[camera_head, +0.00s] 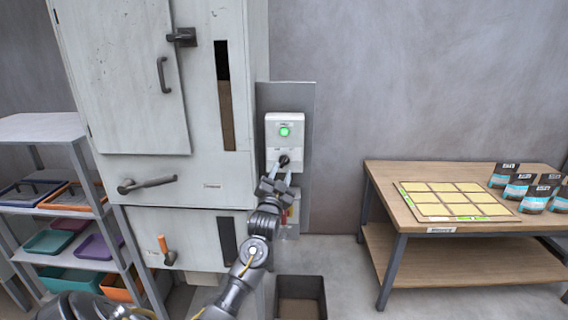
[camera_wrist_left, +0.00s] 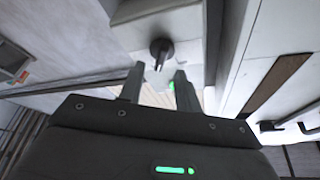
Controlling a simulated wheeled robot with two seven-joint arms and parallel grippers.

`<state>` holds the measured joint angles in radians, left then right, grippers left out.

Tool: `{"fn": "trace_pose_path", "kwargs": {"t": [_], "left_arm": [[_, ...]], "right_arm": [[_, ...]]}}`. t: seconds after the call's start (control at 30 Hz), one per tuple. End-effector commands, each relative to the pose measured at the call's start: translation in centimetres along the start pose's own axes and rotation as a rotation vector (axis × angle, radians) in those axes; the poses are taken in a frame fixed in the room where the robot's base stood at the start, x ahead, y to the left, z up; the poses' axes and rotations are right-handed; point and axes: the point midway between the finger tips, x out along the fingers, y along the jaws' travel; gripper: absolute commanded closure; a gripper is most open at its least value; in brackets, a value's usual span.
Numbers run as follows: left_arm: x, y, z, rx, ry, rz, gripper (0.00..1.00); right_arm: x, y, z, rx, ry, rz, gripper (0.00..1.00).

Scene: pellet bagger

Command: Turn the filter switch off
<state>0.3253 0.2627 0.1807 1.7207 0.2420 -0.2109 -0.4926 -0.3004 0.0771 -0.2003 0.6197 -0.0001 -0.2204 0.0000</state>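The filter switch (camera_head: 284,160) is a dark rotary knob low on a light grey control box (camera_head: 271,130), which has a lit green lamp (camera_head: 285,131) above the knob. My left gripper (camera_head: 278,176) is just below the knob, pointing up at it. In the left wrist view the knob (camera_wrist_left: 161,50) shows ahead of the two fingers of my left gripper (camera_wrist_left: 158,82), which stand apart with nothing between them. The knob appears beyond the fingertips, but I cannot tell whether they touch it. My right gripper is not in view.
A tall grey cabinet (camera_head: 135,80) with handles stands left of the control box. A shelf (camera_head: 40,127) with coloured trays is at the left. A wooden table (camera_head: 420,226) with a board and several bags is at the right. A dark bin (camera_head: 300,282) sits on the floor below.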

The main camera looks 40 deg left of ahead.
Motion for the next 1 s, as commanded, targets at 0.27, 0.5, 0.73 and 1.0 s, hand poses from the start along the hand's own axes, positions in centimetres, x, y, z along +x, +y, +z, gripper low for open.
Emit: {"fn": "trace_pose_path", "kwargs": {"t": [0.27, 0.5, 0.73, 1.0], "left_arm": [[3.0, 0.0, -0.1, 0.001, 0.000, 0.001, 0.66], [3.2, 0.1, 0.0, 0.001, 0.001, 0.001, 0.66], [3.2, 0.1, 0.0, 0.000, 0.001, 0.001, 0.85], [3.1, 0.3, -0.1, -0.001, 0.001, 0.002, 1.00]], "right_arm": [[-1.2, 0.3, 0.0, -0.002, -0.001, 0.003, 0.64], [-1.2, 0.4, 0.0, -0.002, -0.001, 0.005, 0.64], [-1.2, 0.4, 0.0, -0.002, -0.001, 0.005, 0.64], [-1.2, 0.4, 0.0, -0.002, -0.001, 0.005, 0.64]]}}
